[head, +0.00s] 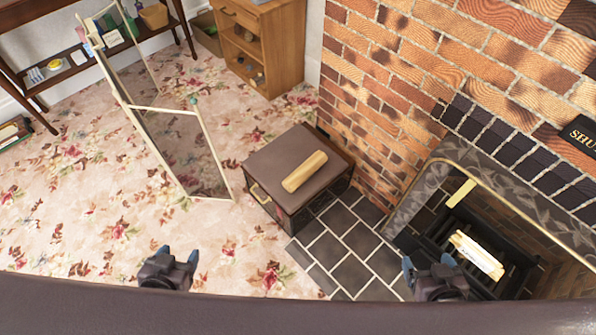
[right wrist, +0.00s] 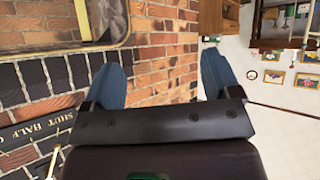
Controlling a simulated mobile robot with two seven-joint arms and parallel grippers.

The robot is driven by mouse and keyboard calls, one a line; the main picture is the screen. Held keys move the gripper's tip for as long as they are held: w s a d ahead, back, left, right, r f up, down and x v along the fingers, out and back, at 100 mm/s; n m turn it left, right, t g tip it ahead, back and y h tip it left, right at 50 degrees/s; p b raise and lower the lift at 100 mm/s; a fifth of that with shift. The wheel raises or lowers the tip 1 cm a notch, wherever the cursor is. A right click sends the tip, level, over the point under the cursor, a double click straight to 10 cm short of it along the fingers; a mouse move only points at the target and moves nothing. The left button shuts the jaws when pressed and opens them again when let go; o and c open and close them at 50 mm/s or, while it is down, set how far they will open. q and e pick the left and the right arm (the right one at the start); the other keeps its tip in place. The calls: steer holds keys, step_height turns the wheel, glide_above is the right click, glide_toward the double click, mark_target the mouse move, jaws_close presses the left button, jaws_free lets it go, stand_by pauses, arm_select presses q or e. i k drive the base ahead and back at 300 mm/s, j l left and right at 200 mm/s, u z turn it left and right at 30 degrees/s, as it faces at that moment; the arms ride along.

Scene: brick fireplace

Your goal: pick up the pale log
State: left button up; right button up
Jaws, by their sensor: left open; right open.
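A pale tan log (head: 304,171) lies on the flat top of a dark brown box (head: 285,150) beside the brick wall. A paler, cream log or bundle (head: 475,254) lies in the black grate of the fireplace. My left gripper (head: 178,256) is open and empty at the bottom of the head view, left of and nearer than the box. My right gripper (head: 428,264) is open and appears empty, just left of the grate in the picture. In the right wrist view its blue fingers (right wrist: 164,75) stand apart with brick wall beyond; no log shows there.
A folding mesh screen (head: 180,150) stands on the floral carpet left of the box. A wooden cabinet (head: 262,45) stands behind it. Dark hearth tiles (head: 350,240) lie between box and fireplace (head: 500,195). Open carpet (head: 70,220) spreads at left.

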mark_target(315, 162)
steer(key=i+j+u, duration=0.2)
steer(key=i+u, duration=0.15)
steer(key=i+j+u, duration=0.1)
steer(key=i+u, duration=0.3)
steer(key=k, duration=0.05)
